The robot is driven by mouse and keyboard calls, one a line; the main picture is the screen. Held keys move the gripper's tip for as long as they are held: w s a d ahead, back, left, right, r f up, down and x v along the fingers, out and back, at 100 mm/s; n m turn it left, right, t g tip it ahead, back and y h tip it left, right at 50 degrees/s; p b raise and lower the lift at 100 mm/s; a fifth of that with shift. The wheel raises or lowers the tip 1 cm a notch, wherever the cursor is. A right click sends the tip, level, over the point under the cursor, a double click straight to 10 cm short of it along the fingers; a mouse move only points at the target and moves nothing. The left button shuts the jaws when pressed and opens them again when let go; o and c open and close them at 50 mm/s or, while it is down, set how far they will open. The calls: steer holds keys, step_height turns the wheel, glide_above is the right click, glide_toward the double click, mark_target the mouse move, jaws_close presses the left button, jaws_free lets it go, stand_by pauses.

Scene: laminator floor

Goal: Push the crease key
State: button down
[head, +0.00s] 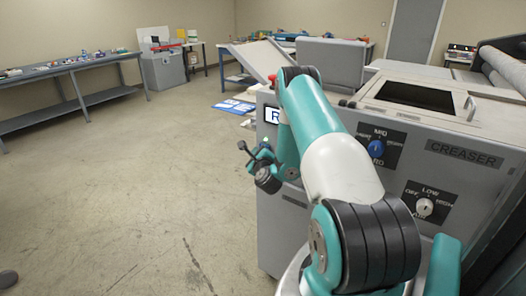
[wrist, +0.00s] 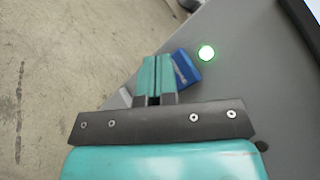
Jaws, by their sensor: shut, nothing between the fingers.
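The creaser (head: 465,155) is a grey cabinet with its name on a dark plate at the right of the head view. In the wrist view a blue key (wrist: 187,68) with a pale mark sits on the grey panel (wrist: 230,85), beside a lit green lamp (wrist: 207,53). I take it to be the crease key. My gripper (wrist: 157,62) is shut and empty, its teal fingertips at the key's left side. I cannot tell whether they touch it or whether it is pressed in. In the head view my arm hides that part of the cabinet.
A blue knob (head: 376,148) and a white knob (head: 424,207) are on the creaser's front. A small pale piece (wrist: 125,96) shows left of my fingers. A long bench (head: 75,66) with small items stands at far left. The concrete floor (head: 130,190) between is clear.

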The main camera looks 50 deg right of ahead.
steer(key=shift+s+a+b, duration=0.15)
steer(key=shift+a+b, duration=0.4)
steer(key=shift+a, duration=0.85)
steer(key=shift+s+a+b, duration=0.1)
steer(key=shift+a+b, duration=0.4)
steer(key=shift+a, duration=0.9)
